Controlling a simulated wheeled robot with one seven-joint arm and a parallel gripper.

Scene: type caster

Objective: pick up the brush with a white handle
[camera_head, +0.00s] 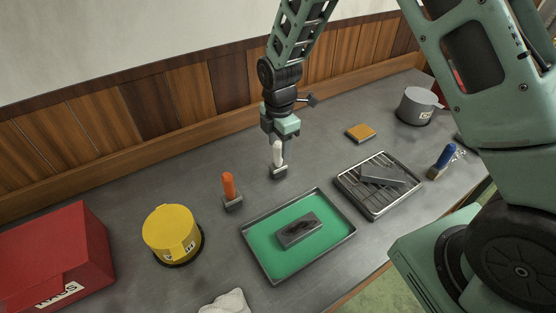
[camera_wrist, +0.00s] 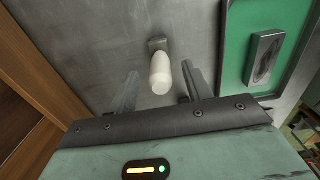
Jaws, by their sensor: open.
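The brush with a white handle (camera_head: 277,155) stands upright on the grey table, its handle up and its dark base on the tabletop. In the wrist view the white handle (camera_wrist: 161,76) lies between the two fingers, seen from above, with bare space on both sides. My gripper (camera_head: 279,138) is right above the brush, pointing down; its fingers also show in the wrist view (camera_wrist: 160,92). It is open and holds nothing. In the head view the gripper hides the top of the handle.
A brush with an orange handle (camera_head: 229,187) stands to the left, near a yellow container (camera_head: 172,234) and a red box (camera_head: 55,258). A green tray (camera_head: 263,258) holding a dark block (camera_head: 299,230) lies in front. A wire-rack tray (camera_head: 371,210) and blue-handled brush (camera_head: 445,157) are right.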

